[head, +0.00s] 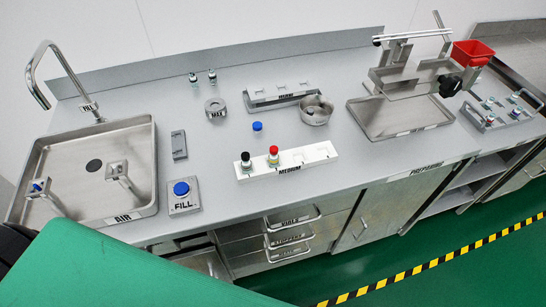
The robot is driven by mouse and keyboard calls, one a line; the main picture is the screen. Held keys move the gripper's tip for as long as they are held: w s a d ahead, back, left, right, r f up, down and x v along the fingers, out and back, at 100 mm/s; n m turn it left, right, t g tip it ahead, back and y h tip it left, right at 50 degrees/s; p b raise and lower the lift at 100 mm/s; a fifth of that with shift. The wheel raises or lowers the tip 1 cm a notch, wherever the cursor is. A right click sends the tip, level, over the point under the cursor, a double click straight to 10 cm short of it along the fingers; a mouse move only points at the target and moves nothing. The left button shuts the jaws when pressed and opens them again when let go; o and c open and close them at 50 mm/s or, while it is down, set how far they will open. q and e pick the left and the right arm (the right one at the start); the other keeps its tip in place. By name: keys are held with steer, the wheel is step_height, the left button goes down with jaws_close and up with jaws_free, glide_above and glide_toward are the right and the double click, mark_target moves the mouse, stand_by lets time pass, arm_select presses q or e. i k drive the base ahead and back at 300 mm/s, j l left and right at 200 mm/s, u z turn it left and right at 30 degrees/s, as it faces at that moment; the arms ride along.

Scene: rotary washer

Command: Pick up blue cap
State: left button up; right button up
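A small blue cap (257,126) sits by itself on the grey countertop, near the middle of the head view. It is behind the white MEDIUM rack and to the left of a round metal bowl. Nothing touches it. Neither of my grippers shows in the head view.
The white MEDIUM rack (310,158) holds a black-capped and a red-capped bottle. The metal bowl (315,112), MAX ring (215,108) and INSERT rack (262,101) stand around the cap. A FILL box (184,205) with a blue button and a sink (140,155) are left. Open counter surrounds the cap.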

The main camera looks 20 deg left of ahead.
mark_target(257, 126)
steer(key=i+l+u, duration=0.2)
steer(key=l+u, duration=0.2)
steer(key=i+l+u, duration=0.1)
steer(key=l+u, duration=0.65)
steer(key=l, duration=0.15)
steer(key=i, duration=0.05)
